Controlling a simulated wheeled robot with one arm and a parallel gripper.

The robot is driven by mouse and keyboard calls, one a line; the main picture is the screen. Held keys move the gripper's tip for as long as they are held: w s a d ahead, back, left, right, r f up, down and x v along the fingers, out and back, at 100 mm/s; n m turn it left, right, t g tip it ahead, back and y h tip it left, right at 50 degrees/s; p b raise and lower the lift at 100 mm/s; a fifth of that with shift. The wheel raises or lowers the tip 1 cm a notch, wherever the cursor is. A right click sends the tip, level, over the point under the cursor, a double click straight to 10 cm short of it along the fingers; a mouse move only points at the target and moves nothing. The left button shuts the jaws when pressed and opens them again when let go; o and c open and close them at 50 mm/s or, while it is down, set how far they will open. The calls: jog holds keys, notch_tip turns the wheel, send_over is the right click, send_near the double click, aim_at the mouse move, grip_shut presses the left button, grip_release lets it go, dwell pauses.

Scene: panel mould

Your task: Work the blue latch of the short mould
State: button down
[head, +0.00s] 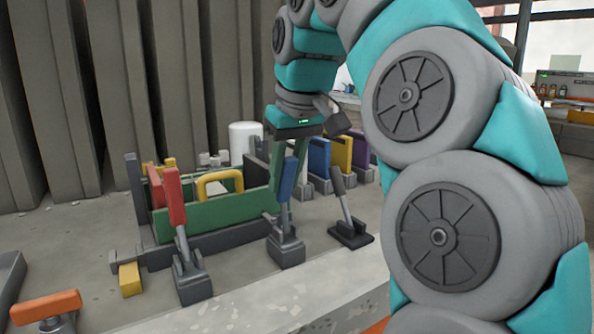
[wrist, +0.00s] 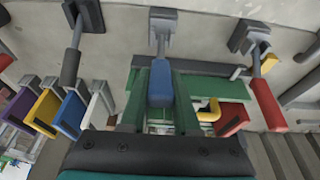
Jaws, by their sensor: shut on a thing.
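The blue latch (head: 287,181) stands at the right end of the green-sided mould (head: 215,213), its handle nearly upright on a grey base block. My gripper (head: 285,172) reaches down from above with its fingers around the blue handle, shut on it. In the wrist view the blue handle (wrist: 161,82) lies between the two green fingers (wrist: 160,98), with its grey base beyond. The fingers and the handle's top partly hide each other in the head view, so the exact contact is unclear.
A red-handled latch (head: 174,197) stands left of the blue one, a black-handled latch (head: 341,187) right of it. A yellow handle (head: 219,183) sits in the mould. Blue, yellow and purple panels (head: 340,154) stand behind. An orange-handled part (head: 46,308) is at front left.

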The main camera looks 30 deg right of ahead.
jog(key=shift+f, duration=0.15)
jog(key=c, duration=0.6)
grip_release()
jog(key=shift+c, duration=0.2)
jog(key=shift+a+r, duration=0.1)
jog(key=shift+r, duration=0.15)
